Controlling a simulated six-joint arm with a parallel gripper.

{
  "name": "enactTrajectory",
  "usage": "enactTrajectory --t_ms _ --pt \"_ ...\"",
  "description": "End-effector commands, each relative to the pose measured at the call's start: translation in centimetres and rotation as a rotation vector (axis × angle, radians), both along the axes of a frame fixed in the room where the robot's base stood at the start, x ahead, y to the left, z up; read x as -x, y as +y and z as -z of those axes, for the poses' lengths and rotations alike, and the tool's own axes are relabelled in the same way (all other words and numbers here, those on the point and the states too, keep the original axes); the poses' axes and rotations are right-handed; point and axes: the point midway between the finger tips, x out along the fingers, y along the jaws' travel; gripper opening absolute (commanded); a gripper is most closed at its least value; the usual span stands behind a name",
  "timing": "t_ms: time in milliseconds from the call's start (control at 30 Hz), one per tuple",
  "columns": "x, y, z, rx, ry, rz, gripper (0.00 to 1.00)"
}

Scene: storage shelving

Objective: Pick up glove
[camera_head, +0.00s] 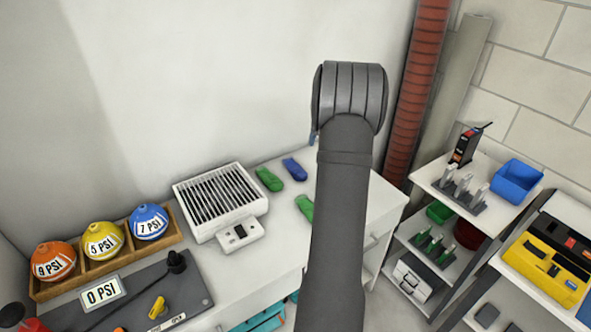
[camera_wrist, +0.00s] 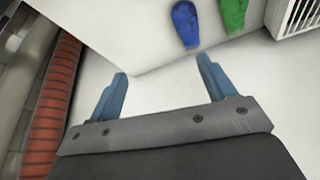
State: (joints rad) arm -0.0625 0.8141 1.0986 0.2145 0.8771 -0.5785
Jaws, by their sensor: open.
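No item is clearly a glove; small blue and green rounded pieces lie on the white tabletop, and I cannot tell if they are gloves. In the head view these are a blue piece (camera_head: 294,169), a green piece (camera_head: 268,179) beside it, and another green piece (camera_head: 305,206) partly behind my arm. The wrist view shows a blue piece (camera_wrist: 186,25) and a green piece (camera_wrist: 234,14) at the top, beyond the fingertips. My gripper (camera_wrist: 162,68) is open, with two blue fingers wide apart and nothing between them. In the head view my arm mostly hides it.
A white slatted unit (camera_head: 221,201) stands left of the pieces. A wooden rack (camera_head: 42,291) holds colored PSI balls. A red corrugated pipe (camera_head: 414,95) rises behind the table's right end and shows in the wrist view (camera_wrist: 51,115). Shelving (camera_head: 425,180) stands right.

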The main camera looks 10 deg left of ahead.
Motion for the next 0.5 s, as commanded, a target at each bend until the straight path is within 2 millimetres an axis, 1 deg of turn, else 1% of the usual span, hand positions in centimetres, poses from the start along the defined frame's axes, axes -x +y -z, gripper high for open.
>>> enactTrajectory --t_ms 33,100,200,300,367,467,500 --pt "-0.8 2.1 1.3 -0.002 0.005 -0.042 0.76" --pt "-1.6 4.1 2.6 -0.005 0.010 -0.087 0.76" --pt "-2.2 6.2 3.8 -0.007 0.011 -0.131 0.76" --pt "-2.5 7.2 4.5 -0.008 0.012 -0.153 0.76" --pt "-2.7 7.4 4.9 -0.008 0.012 -0.158 0.76" --pt "-3.1 7.8 6.3 -0.008 0.014 -0.159 0.76" --pt "-3.3 8.0 7.1 -0.008 0.014 -0.159 0.76"
